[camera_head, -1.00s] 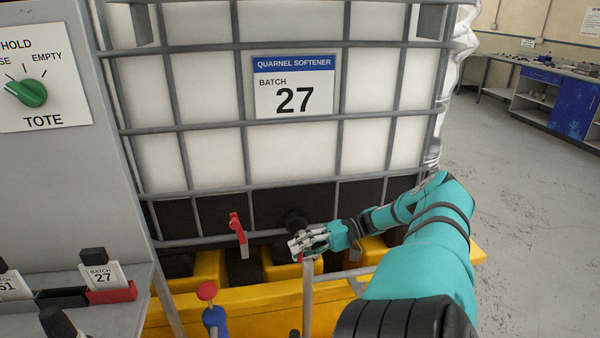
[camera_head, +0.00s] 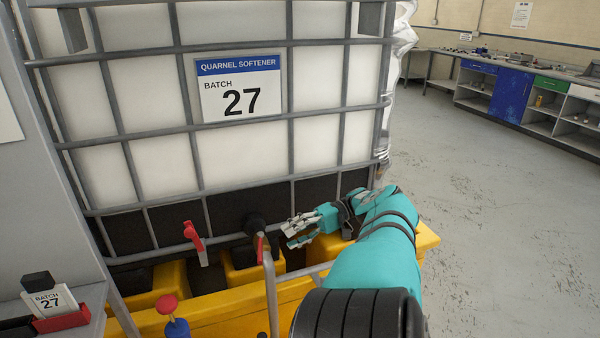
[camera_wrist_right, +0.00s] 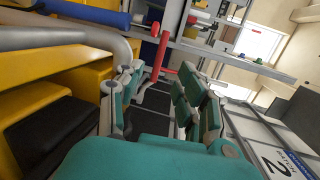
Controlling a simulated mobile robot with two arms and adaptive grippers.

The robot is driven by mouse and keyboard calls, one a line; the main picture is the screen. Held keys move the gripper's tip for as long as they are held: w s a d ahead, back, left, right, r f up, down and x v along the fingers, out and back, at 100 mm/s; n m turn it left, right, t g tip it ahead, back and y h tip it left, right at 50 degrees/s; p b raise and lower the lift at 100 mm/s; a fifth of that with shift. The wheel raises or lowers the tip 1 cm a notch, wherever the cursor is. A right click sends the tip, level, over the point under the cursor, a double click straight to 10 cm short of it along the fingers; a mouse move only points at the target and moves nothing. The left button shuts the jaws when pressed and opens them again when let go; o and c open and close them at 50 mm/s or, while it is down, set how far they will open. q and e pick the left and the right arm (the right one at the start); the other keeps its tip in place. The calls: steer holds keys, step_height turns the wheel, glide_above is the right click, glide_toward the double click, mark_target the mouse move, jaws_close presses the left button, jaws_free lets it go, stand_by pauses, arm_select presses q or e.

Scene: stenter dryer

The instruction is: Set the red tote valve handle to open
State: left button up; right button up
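The tote (camera_head: 150,165) is a white caged tank labelled Batch 27. A black outlet (camera_head: 255,225) sticks out low on its front. A red handle (camera_head: 260,247) shows by the outlet, upright and partly hidden by a grey rail. Another red lever-like piece (camera_head: 194,236) hangs tilted on the cage to the left. My right gripper (camera_head: 289,232) is open and empty, just right of the outlet, pointing left. In the right wrist view, a red handle (camera_wrist_right: 159,56) stands ahead of the parted fingers (camera_wrist_right: 160,82), apparently not touched. My left gripper is not in view.
The grey rail (camera_head: 271,295) rises in front of the outlet. The yellow base (camera_head: 232,301) lies under the tote. A red knob (camera_head: 167,304) on a blue body stands at front left. A red card holder (camera_head: 62,318) is on the left ledge. Floor at right is clear.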

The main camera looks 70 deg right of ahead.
steer(key=shift+v, duration=0.9)
